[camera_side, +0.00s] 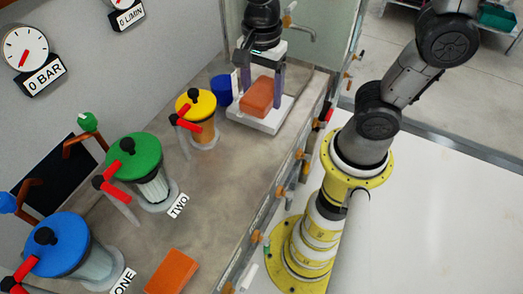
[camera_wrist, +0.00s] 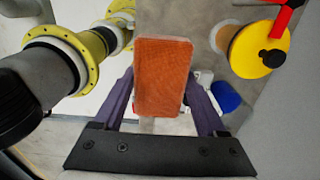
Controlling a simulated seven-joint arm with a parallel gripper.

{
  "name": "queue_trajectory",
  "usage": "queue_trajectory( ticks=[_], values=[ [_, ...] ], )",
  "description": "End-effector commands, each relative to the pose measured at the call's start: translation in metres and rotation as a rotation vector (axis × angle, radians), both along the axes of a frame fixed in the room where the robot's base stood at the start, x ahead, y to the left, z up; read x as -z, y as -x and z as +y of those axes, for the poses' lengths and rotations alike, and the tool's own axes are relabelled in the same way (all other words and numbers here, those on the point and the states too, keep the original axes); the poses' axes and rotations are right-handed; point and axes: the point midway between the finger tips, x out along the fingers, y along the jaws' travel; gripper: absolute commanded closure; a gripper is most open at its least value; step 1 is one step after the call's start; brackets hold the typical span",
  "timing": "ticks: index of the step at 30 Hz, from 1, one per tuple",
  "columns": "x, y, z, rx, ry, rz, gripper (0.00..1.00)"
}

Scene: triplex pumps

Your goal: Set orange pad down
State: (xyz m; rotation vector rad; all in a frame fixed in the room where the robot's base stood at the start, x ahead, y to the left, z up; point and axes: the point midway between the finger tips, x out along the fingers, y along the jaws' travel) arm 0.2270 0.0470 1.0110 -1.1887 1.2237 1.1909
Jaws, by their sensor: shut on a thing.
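My gripper (camera_side: 263,92) is shut on an orange pad (camera_side: 257,97), its two purple fingers on either side. The pad is over a white plate (camera_side: 244,123) at the far end of the bench; I cannot tell whether it touches the plate. In the wrist view the pad (camera_wrist: 162,75) lies flat between the fingers of my gripper (camera_wrist: 160,100) and hides most of what is beneath it. A second orange pad (camera_side: 171,272) lies on the bench at the near end, by the sign ONE.
A blue cylinder (camera_side: 221,88) stands just left of the plate. Yellow (camera_side: 196,103), green (camera_side: 134,158) and blue (camera_side: 57,244) lidded pumps with red handles line the wall side. Pipes and valves run along the bench's right edge. The bench middle (camera_side: 215,190) is clear.

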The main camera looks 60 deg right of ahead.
Motion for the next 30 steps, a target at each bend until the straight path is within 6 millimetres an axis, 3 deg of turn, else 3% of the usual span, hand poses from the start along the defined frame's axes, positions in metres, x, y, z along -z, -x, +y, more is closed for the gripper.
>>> queue_trajectory(
  ticks=[4,9,23,30],
  values=[
    [0.038,0.001,0.0,-0.001,0.002,0.007,0.99],
    [0.068,0.0,0.0,-0.002,0.001,0.004,0.99],
    [0.079,-0.001,0.0,-0.003,0.0,-0.001,0.99],
    [0.113,0.0,0.0,-0.003,0.001,0.005,0.99]
  ],
)
